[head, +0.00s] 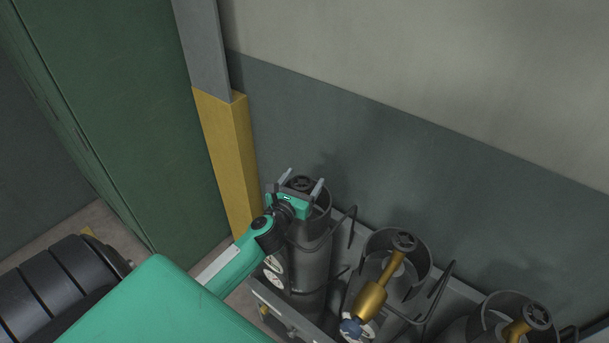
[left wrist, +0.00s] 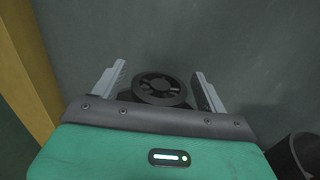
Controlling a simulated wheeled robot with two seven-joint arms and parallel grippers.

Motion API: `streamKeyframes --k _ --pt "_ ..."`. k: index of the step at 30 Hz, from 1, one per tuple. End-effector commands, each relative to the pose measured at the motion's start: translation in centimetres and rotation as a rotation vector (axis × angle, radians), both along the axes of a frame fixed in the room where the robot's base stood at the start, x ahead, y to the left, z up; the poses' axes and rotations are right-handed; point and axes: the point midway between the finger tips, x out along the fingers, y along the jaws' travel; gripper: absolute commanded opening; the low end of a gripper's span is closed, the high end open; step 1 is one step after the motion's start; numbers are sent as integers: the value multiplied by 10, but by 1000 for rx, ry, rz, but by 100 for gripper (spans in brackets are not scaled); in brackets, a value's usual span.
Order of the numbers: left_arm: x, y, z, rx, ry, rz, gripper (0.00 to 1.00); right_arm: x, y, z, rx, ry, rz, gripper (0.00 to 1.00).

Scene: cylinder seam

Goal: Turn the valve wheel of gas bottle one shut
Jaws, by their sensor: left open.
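The leftmost gas bottle (head: 308,255) is dark grey and stands upright in a rack, with a collar around its top. Its dark valve wheel (head: 301,183) shows at the top, and the wheel also shows in the left wrist view (left wrist: 160,89) as a spoked black disc. My left gripper (head: 301,182) is open, with one finger on each side of the wheel. In the left wrist view the fingers (left wrist: 160,82) stand apart, with gaps visible beside the wheel. Whether either finger touches it I cannot tell. The bottle's lower part is partly hidden by my arm. My right gripper is not in view.
A second bottle with a dark wheel (head: 404,241) and brass regulator (head: 370,299) stands to the right, then a third wheel (head: 537,316). Bent dark bars rise between bottles. A yellow-grey post (head: 228,150) and green cabinet (head: 120,100) are at left; the wall is behind.

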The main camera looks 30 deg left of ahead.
Motion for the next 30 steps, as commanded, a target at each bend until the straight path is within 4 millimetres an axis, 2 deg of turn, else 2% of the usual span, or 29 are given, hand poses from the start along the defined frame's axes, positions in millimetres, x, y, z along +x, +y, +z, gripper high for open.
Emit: streamKeyframes --k 6,14,21,30 --pt "12 1 1 0 -1 -1 75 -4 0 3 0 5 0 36" --pt "13 2 0 0 0 -1 75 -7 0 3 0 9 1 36" --pt "13 2 0 0 0 -1 30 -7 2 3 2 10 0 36" --pt "13 2 1 2 0 -30 30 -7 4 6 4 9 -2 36"
